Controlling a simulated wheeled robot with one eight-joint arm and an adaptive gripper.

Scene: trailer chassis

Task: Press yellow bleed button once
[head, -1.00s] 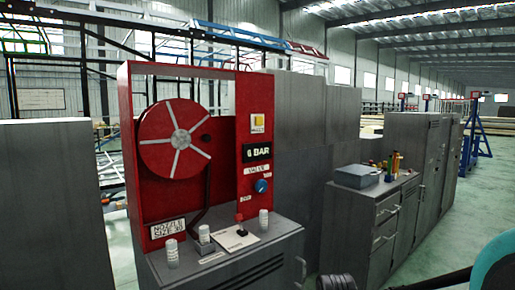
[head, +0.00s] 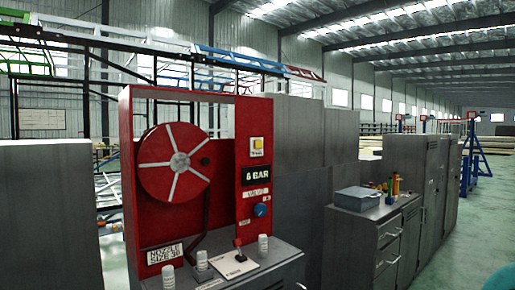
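The yellow bleed button (head: 257,144) is a small square on a pale plate, high on the right part of a red panel (head: 226,210). Just below it is a black display (head: 256,174) reading "6 BAR". A blue knob (head: 260,210) sits lower on the same panel. A red hose reel (head: 174,162) with pale spokes fills the panel's left part. My gripper is not in view. A small teal patch at the bottom right corner is too cropped to identify.
The panel stands on a grey cabinet (head: 262,272) with white cylinders and a small red-topped lever (head: 238,243). Grey cabinets stand left and behind. A grey cabinet at right (head: 372,240) carries a grey box (head: 357,197). Green floor (head: 450,235) is open at the right.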

